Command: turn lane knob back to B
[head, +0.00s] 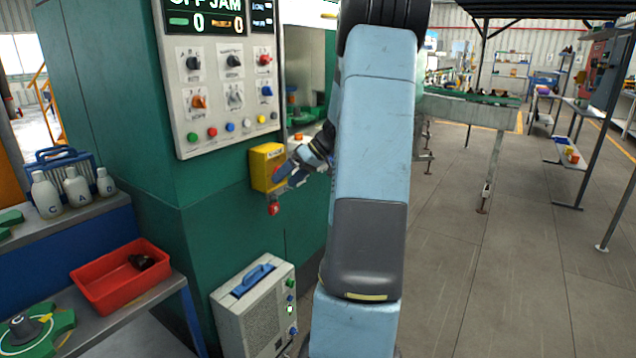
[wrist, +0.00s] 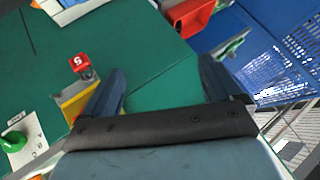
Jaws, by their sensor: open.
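A light grey control panel (head: 222,75) on the green machine carries several knobs, among them a black knob (head: 233,61), an orange knob (head: 198,102), a grey knob (head: 235,98) and a blue knob (head: 266,90). Their labels are too small to read, so I cannot tell which is the lane knob or where it points. My gripper (wrist: 160,88) is open and empty, its fingers spread over the green machine wall. In the head view it is below the panel, beside a yellow box (head: 264,166). In the wrist view the box (wrist: 78,101) is close to the left finger; contact is unclear.
A red tag (head: 273,209) hangs under the yellow box. A grey case (head: 255,310) stands below. At left are white bottles (head: 76,187), a red tray (head: 112,292) and a green wheel with a black knob (head: 27,329). Open floor lies at right.

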